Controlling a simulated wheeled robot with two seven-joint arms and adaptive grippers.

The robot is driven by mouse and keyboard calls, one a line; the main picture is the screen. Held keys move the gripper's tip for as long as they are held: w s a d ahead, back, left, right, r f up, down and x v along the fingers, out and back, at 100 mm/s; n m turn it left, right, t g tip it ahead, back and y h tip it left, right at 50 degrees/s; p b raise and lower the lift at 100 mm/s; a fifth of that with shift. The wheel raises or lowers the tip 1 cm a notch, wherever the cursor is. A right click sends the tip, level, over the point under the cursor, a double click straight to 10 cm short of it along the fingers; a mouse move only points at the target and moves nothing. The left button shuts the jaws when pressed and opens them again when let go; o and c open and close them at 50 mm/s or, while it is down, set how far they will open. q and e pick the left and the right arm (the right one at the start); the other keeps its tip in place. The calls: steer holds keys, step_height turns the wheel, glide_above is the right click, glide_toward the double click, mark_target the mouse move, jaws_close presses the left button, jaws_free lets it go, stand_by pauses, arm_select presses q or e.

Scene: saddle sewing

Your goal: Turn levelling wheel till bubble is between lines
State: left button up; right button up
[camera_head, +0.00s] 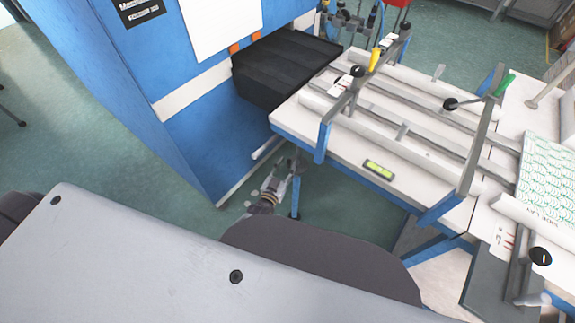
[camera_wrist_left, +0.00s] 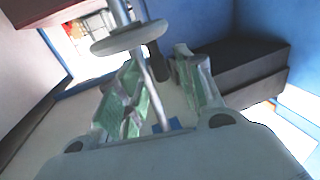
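A levelling wheel (camera_wrist_left: 130,38), a pale grey disc on a thin upright spindle, shows in the left wrist view at the upper left. A dark handle stub is beside it. I cannot make out the wheel in the head view. My left gripper (camera_head: 279,182) is low beside the table's near left corner. In the wrist view its green-padded fingers (camera_wrist_left: 157,72) are spread apart. The spindle passes between them in the picture; I cannot tell whether anything touches. The level (camera_head: 379,169), a small yellow-green vial, lies on the table's near edge; its bubble is too small to read. My right gripper is not in view.
The white-topped table (camera_head: 340,148) with blue frame carries rails, clamps and levers. A black box (camera_head: 283,72) adjoins it on the left, against a blue cabinet (camera_head: 190,140). A blue table leg (camera_head: 295,199) stands close by my left gripper. Green floor lies open below.

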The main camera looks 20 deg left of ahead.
arm_select(q)
steer(key=s+a, duration=0.1)
steer(key=s, duration=0.9)
steer(key=shift+s, duration=0.15)
steer(key=shift+a+f, duration=0.1)
steer(key=shift+a, duration=0.05)
stand_by(0.4)
